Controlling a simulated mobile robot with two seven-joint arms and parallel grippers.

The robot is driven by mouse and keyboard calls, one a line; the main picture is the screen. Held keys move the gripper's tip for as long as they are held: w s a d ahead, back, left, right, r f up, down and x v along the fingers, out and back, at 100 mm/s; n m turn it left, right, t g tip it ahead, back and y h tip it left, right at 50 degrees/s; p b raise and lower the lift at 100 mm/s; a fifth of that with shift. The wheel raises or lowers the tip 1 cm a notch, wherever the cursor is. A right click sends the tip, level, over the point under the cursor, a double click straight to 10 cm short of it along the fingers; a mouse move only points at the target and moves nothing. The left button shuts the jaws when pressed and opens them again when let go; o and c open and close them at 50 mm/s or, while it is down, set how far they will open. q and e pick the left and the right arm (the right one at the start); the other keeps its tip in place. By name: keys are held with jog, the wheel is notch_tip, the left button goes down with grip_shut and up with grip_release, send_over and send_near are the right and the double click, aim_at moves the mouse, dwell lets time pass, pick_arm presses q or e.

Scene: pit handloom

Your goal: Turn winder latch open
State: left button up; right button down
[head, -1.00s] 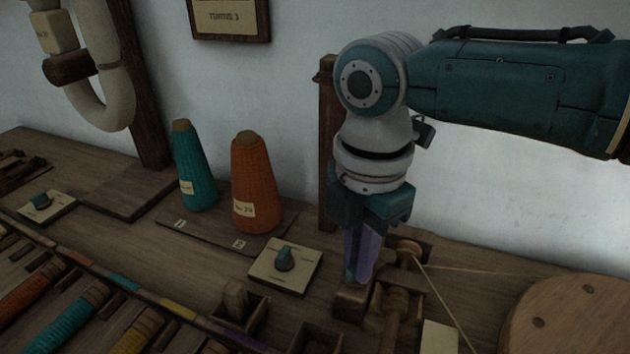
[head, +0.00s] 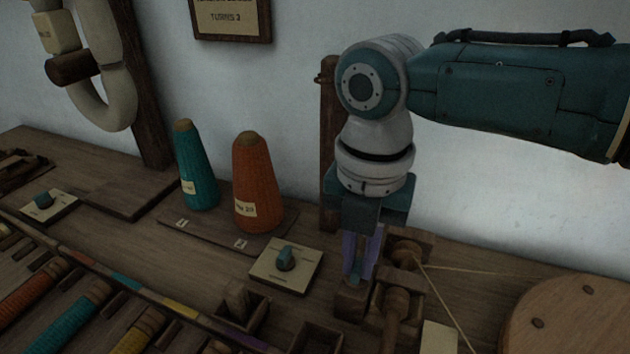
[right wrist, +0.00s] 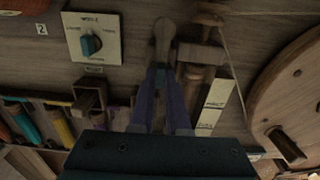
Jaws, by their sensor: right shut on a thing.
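My right gripper (head: 356,274) points down, with its purple fingers shut on a small teal piece (head: 355,268) above a wooden block (head: 351,299). This piece appears to be the winder latch; the fingers hide most of it, so its exact angle cannot be told. The fingertips also show in the right wrist view (right wrist: 162,75). Just right of the fingers is the wooden winder, with a spool (head: 405,251) and a spindle (head: 397,302). My left gripper is not in view.
A pale plate with a teal knob (head: 286,258) lies left of the gripper. Teal (head: 197,165) and orange (head: 257,180) yarn cones stand behind it. A cord runs from the winder toward a large wooden disc (head: 570,318). A dark post (head: 330,130) stands behind the gripper.

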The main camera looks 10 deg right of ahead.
aim_at(358, 266)
jog(key=shift+a, duration=0.1)
jog(key=c, duration=0.9)
grip_release()
notch_tip(358, 266, up, 10)
jog(key=p, duration=0.3)
